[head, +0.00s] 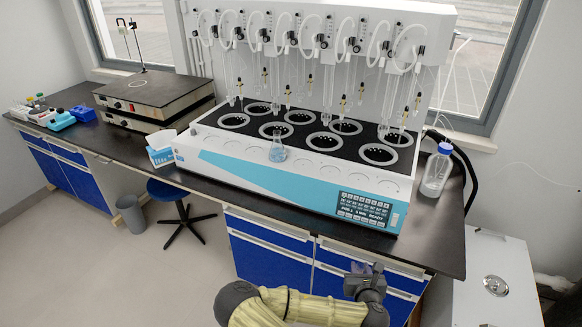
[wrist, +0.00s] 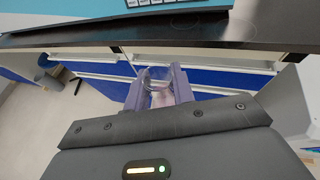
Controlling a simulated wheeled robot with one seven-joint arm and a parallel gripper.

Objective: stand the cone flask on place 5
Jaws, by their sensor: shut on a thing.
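My gripper (head: 366,274) is low in front of the blue cabinets, below the bench edge. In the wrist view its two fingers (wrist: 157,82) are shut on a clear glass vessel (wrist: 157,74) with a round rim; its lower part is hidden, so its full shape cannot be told. A cone flask (head: 278,151) with pale blue contents stands upright on the front ledge of the white distiller (head: 250,164). The ledge has a row of faint round places (head: 331,173), and the flask stands near the middle of the row. Place numbers are not legible.
Glass tubes (head: 329,95) hang over ringed wells (head: 378,154) behind the ledge. A blue-capped bottle (head: 437,170) stands right of the distiller, a tissue box (head: 161,148) left. The dark bench edge (head: 440,258) lies above my gripper. A stool (head: 168,190) is at left.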

